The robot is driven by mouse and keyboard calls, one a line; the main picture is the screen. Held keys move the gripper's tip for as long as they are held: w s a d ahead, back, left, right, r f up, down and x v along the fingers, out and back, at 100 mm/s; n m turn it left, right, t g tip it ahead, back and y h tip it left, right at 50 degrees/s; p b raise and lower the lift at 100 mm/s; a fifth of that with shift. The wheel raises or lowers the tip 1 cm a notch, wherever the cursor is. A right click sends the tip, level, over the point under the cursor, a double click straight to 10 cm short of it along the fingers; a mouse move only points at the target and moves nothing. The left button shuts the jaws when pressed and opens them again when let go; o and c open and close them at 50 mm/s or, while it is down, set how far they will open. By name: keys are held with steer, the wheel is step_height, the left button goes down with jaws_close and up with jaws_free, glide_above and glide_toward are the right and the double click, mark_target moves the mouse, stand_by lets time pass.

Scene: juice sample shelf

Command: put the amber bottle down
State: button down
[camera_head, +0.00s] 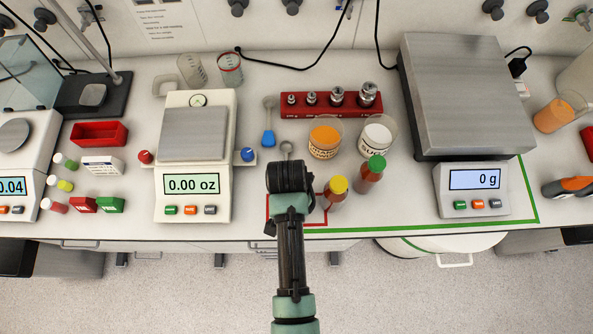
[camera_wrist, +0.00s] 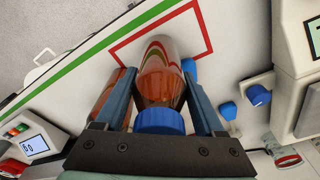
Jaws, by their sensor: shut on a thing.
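My gripper (camera_head: 288,178) is over the front of the bench, just left of the yellow-capped bottle (camera_head: 336,190). In the wrist view my gripper (camera_wrist: 160,78) is shut on the amber bottle (camera_wrist: 160,70), which has a blue cap (camera_wrist: 160,122) towards the camera. The bottle's far end shows within the red outline (camera_wrist: 203,28) on the bench; I cannot tell if it touches the surface. In the head view the bottle is hidden under my gripper, and part of the red outline (camera_head: 312,223) shows beside it.
A green-capped bottle (camera_head: 371,170) stands behind the yellow-capped one. A scale reading 0.00 oz (camera_head: 193,185) is on the left, a larger one reading 0 g (camera_head: 474,180) on the right. Orange and white tubs (camera_head: 325,140) and a red weight block (camera_head: 331,105) stand behind.

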jaws_free()
steer(key=r, duration=0.8)
steer(key=s+r+b, duration=0.1)
steer(key=r, duration=0.3)
steer(key=shift+s+a+r, duration=0.1)
steer(key=shift+a, duration=0.3)
steer(key=w+r+n+t, duration=0.2)
steer(key=w+r+t, duration=0.7)
steer(key=w+r, duration=0.7)
step_height(320, 180, up, 17)
steer(key=w+n+t, duration=0.2)
steer(key=t, duration=0.3)
steer(key=s+r+n+t, duration=0.1)
steer(key=s+r+t, duration=0.3)
steer(key=r, duration=0.6)
steer(key=s+r+t, duration=0.4)
steer(key=r, duration=0.5)
steer(key=s+r+n+t, duration=0.1)
steer(key=s+r+t, duration=0.3)
steer(key=r, duration=0.6)
steer(key=shift+s+d+r+n, duration=0.3)
steer(key=shift+s, duration=0.15)
